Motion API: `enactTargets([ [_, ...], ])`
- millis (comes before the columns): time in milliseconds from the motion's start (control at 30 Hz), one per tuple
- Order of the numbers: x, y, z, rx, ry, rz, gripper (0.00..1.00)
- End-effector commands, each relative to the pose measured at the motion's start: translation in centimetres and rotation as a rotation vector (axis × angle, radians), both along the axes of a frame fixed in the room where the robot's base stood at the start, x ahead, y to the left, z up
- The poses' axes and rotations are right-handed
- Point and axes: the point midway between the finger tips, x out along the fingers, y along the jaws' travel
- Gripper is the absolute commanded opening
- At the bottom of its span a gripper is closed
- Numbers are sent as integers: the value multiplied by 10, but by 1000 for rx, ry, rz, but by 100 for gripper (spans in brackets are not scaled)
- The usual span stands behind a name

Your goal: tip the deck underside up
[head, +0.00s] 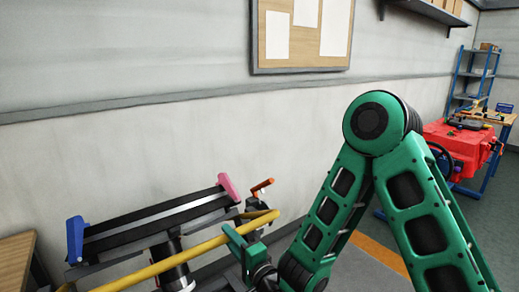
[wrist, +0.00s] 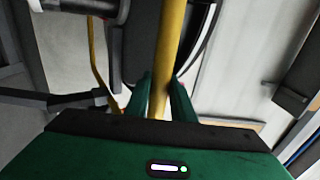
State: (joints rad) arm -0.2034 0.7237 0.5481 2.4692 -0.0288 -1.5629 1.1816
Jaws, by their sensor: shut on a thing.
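A long yellow bar (head: 190,252) runs slantwise across the lower left of the head view. My gripper (head: 240,240) is shut on this bar near its right part. In the wrist view the yellow bar (wrist: 171,40) passes between the two green fingers of my gripper (wrist: 161,88). Behind the bar stands a long black framework (head: 155,220) with a blue end piece (head: 76,240) and a pink end piece (head: 229,187); it slopes up to the right. I cannot tell which part is the deck or which way its underside faces.
An orange handle (head: 262,186) sticks up near the pink end. A wooden tabletop (head: 17,258) is at the far left. A red machine (head: 466,148) and blue shelves (head: 472,75) stand at the right. The wall with a noticeboard (head: 302,38) closes the back.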

Motion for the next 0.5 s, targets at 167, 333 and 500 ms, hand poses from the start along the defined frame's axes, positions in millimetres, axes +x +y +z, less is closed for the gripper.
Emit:
enactTargets([
  [167,-13,-6,-24,-11,12,6,0],
  [333,-24,-10,-40,-11,14,10,0],
  [500,-32,-15,-54,-9,14,11,0],
])
